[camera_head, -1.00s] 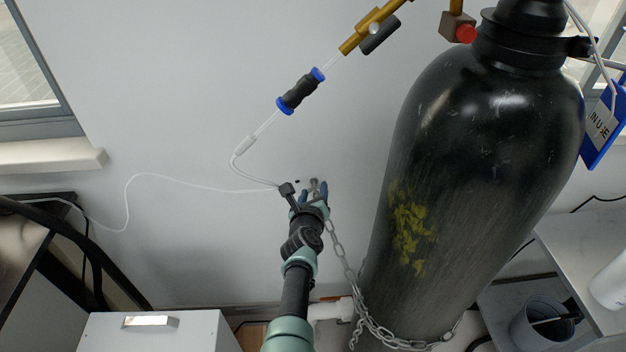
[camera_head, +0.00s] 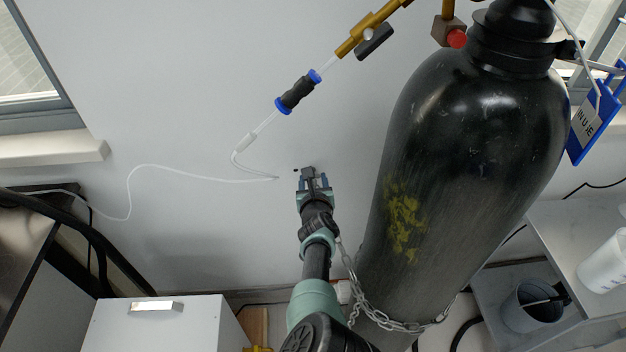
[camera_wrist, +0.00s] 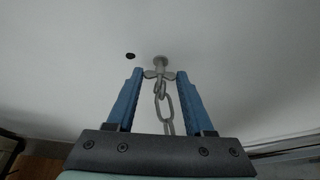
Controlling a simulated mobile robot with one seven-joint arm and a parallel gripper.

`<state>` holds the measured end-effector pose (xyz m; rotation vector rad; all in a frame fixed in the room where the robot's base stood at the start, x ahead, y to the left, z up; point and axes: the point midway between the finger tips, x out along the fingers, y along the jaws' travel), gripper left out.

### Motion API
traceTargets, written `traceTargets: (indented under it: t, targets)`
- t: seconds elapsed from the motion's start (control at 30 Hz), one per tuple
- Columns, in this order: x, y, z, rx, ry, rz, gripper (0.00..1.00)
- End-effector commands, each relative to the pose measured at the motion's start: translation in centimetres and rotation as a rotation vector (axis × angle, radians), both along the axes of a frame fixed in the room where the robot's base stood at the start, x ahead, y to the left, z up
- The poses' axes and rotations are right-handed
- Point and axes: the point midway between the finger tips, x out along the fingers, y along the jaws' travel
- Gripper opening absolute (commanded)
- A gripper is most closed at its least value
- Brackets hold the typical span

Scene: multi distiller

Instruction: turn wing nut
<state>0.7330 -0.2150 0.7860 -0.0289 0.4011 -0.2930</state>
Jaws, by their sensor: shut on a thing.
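The grey wing nut (camera_wrist: 151,74) sits on a short round stud (camera_wrist: 160,61) that comes out of the white wall, in the wrist view. My gripper (camera_wrist: 159,73) has one blue finger on each side of it, with the fingertips at the two wings. It is shut on the wing nut across its wings. A chain (camera_wrist: 166,104) hangs from the stud just behind the nut and runs down between the fingers. In the head view my gripper (camera_head: 313,178) is at the wall, and it hides the wing nut there.
A large black gas cylinder (camera_head: 455,150) stands close right of my arm, with the chain (camera_head: 400,326) around its lower part. A thin white tube (camera_head: 200,174) runs along the wall at left. A white cabinet (camera_head: 165,325) is below left. A small dark hole (camera_wrist: 130,56) is left of the stud.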

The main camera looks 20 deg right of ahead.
Motion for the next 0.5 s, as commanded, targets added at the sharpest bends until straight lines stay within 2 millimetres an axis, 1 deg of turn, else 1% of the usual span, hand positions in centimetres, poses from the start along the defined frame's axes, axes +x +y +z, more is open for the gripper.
traceTargets:
  t: [0.13, 0.17, 0.3, 0.33, 0.5]
  targets:
    - [-0.01, -0.01, -0.03, 0.000, 0.001, -0.001, 0.00]
    - [-0.01, -0.01, -0.03, 0.000, 0.001, -0.001, 0.54]
    - [-0.01, -0.01, -0.02, -0.001, 0.001, -0.001, 0.79]
    - [-0.01, -0.01, -0.02, -0.001, 0.001, -0.001, 0.82]
    - [-0.01, -0.01, -0.01, -0.001, 0.001, -0.001, 0.82]
